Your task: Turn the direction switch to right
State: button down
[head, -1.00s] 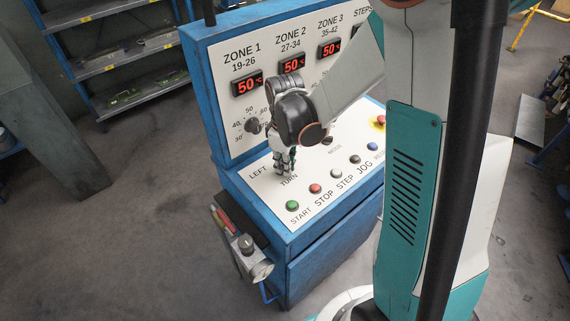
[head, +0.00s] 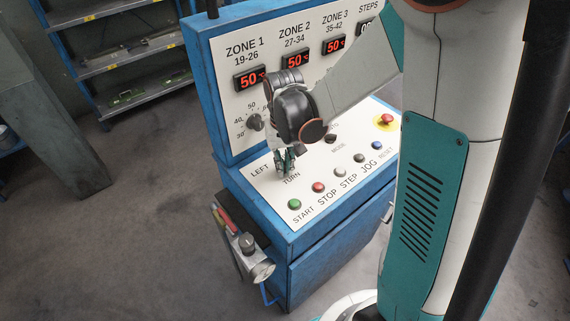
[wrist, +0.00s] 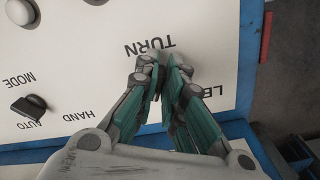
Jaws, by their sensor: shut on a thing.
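The direction switch, by the words LEFT and TURN on the sloped white panel (head: 262,180), is hidden by my gripper (head: 285,169). My gripper points down at that spot, its teal fingers close together. In the wrist view my gripper (wrist: 168,62) has its fingertips by the word TURN, with a narrow gap between the teal pads lower down. The knob between them cannot be made out, nor can which way it points. The RIGHT label is covered by my wrist in the head view.
The green start button (head: 294,204), red stop button (head: 318,187) and other buttons line the panel's front. The mode switch (wrist: 30,106) is near my fingers. A red emergency button (head: 387,118) is at the right. A temperature knob (head: 255,122) is on the upright panel. A side box (head: 246,243) hangs left.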

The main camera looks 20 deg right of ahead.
jog(key=shift+a+m, duration=0.1)
jog(key=shift+m, duration=0.7)
jog(key=c, duration=1.7)
grip_release()
notch_tip(320, 180, up, 12)
